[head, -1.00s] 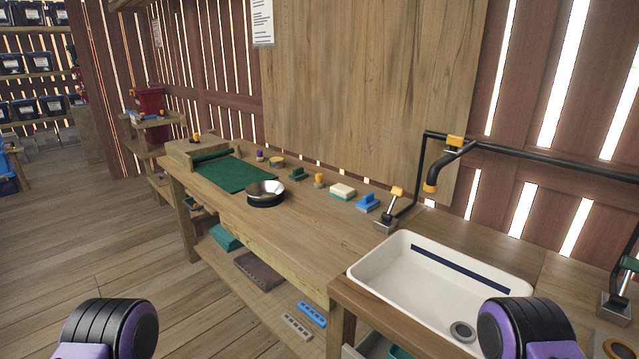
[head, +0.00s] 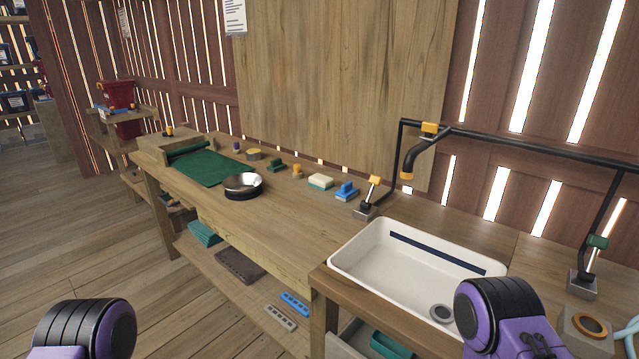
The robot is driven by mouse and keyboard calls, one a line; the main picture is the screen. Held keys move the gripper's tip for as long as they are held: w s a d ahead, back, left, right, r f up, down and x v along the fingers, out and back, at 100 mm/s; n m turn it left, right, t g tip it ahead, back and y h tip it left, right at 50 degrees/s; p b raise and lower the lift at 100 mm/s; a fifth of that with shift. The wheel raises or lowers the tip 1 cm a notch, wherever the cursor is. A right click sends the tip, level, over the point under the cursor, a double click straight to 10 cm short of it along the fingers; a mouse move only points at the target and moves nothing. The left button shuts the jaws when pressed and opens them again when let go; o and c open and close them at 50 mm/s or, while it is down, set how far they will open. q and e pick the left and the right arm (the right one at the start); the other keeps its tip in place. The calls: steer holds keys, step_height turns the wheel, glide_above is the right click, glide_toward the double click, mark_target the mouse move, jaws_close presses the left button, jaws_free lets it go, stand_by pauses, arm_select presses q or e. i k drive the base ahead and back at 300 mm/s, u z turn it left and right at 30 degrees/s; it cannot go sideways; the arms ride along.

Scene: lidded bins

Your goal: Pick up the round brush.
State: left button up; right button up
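Several small cleaning tools stand in a row along the back of the wooden workbench (head: 255,225). A low round yellow-brown piece (head: 253,154) and a small piece with an orange knob (head: 297,171) both look round; I cannot tell which is the round brush. A green brush (head: 276,166) lies between them, and a blue brush (head: 346,191) lies further right. Nothing holds these tools. Only black and purple parts of my two arms show at the bottom left and bottom right, well short of the row. Neither gripper's fingers are in view.
A metal bowl (head: 243,186) stands in front of the row, by a green mat (head: 203,168). Open floor is at left.

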mark_target(297, 174)
steer(key=u, duration=1.8)
steer(key=i, duration=3.05)
steer(key=z, duration=3.45)
